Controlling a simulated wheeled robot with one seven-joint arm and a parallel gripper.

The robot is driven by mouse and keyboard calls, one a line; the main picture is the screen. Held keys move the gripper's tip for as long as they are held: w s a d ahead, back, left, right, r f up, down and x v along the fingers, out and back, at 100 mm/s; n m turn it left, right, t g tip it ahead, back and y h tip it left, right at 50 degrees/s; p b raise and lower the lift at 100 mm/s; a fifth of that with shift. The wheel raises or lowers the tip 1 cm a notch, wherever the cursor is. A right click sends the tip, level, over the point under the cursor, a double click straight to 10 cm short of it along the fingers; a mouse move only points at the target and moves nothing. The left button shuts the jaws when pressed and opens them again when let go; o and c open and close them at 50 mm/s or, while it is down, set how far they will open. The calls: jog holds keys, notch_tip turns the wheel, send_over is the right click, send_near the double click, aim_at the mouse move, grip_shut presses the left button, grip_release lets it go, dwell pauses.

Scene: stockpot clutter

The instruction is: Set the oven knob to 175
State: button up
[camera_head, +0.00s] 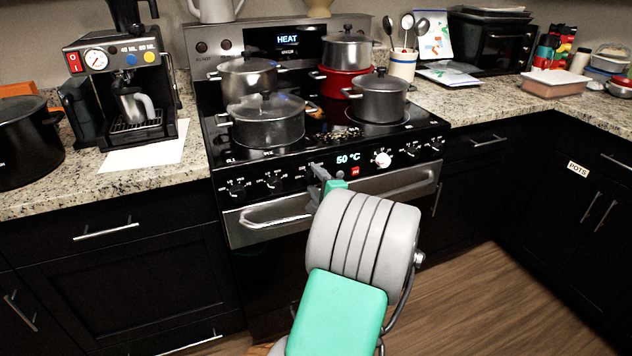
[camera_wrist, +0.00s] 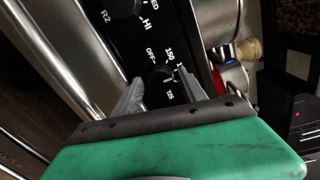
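The oven's front panel shows a black knob (camera_wrist: 158,80) in the wrist view, with printed marks around it that include OFF and 150. Other marks are cut off by a finger or too small to read. My gripper (camera_wrist: 160,90) is open, with one grey finger on each side of this knob; contact is not clear. In the head view my gripper (camera_head: 317,182) is at the oven panel, left of the display (camera_head: 348,159), which reads 50 °C. There the knob is hidden behind the gripper, and its pointer cannot be read.
Several black knobs line the panel. The metal oven handle (camera_head: 400,188) runs below. Pots, including a stockpot (camera_head: 267,120), stand on the cooktop. A coffee machine (camera_head: 122,85) stands left.

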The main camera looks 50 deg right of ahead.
jog(key=shift+o, duration=0.7)
jog(key=v, duration=0.7)
jog(key=shift+s+a, duration=0.2)
jog(key=shift+s, duration=0.15)
